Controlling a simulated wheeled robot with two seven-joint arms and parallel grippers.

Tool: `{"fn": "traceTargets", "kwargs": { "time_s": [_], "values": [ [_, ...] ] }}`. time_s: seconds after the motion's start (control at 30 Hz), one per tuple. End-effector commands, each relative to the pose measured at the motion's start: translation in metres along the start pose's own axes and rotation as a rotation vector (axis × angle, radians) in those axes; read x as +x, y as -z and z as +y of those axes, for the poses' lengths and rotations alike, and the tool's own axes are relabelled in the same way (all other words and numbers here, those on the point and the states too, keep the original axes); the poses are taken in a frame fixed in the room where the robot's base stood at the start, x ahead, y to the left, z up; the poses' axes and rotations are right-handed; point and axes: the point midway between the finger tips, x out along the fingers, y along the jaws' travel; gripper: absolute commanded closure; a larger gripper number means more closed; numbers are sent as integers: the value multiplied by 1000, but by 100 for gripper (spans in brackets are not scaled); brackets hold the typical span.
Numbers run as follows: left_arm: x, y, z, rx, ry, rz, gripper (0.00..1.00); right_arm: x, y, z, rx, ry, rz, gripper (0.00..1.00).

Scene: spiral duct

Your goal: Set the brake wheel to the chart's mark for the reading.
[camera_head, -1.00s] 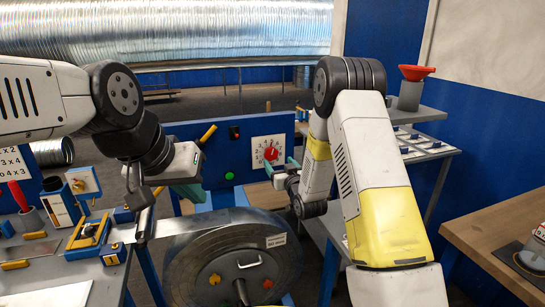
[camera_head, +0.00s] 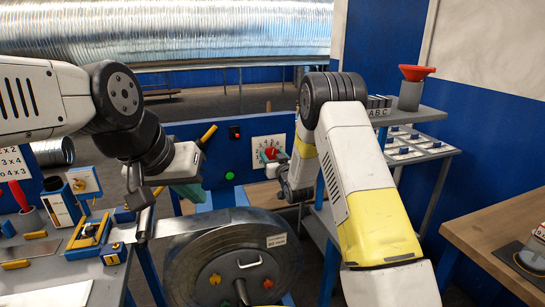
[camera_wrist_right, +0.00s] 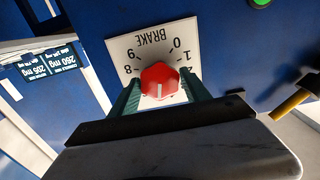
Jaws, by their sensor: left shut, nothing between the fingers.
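The brake wheel is a small red knob (camera_head: 271,153) on a white BRAKE dial plate (camera_wrist_right: 127,50) with numbers around it, mounted on a blue panel. My right gripper (camera_wrist_right: 161,78) has its two green fingers on either side of the red knob (camera_wrist_right: 158,80), seemingly closed against it. The dial is upside down in the right wrist view. The knob's white line points down there; the numbers on that side are hidden behind fingers and palm. My left gripper (camera_head: 188,193) is shut and empty, left of the panel. A chart (camera_head: 12,168) shows partly at the left edge.
A large drum (camera_head: 232,262) with strip stands in front of the panel. A yellow-handled lever (camera_head: 207,134) and a green button (camera_head: 229,176) are left of the dial. A shelf with a red funnel (camera_head: 416,72) stands at right. A workbench with tools is at left.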

Motion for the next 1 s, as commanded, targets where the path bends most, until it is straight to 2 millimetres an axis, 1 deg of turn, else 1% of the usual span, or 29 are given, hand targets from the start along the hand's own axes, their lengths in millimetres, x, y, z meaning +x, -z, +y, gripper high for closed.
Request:
{"fn": "traceTargets", "kwargs": {
  "time_s": [0.03, 0.07, 0.1, 0.17, 0.2, 0.23, 0.37, 0.57, 0.77, 1.0],
  "values": [
    [0, 0, 0, 0, 0, 0, 100, 0, 0, 0, 0, 0, 0, 57],
    [0, 0, 0, 0, 0, 0, 100, 0, 0, 0, 0, 0, 0, 62],
    [0, 0, 0, 0, 0, 0, 100, 0, 0, 0, 0, 0, 0, 70],
    [0, 0, 0, 0, 0, 0, 100, 0, 0, 0, 0, 0, 0, 82],
    [0, 0, 0, 0, 0, 0, 100, 0, 0, 0, 0, 0, 0, 90],
    [0, 0, 0, 0, 0, 0, 100, 0, 0, 0, 0, 0, 0, 91],
    [0, 0, 0, 0, 0, 0, 100, 0, 0, 0, 6, 0, 0, 91],
    [0, 0, 0, 0, 0, 0, 100, 0, 0, 1, 59, -1, 0, 91],
    [0, 0, 0, 0, 0, 0, 100, -1, -1, 2, 187, -2, -1, 91],
    [0, 0, 0, 0, 0, 0, 100, -1, -1, 2, 405, -3, -1, 91]
  ]
}}
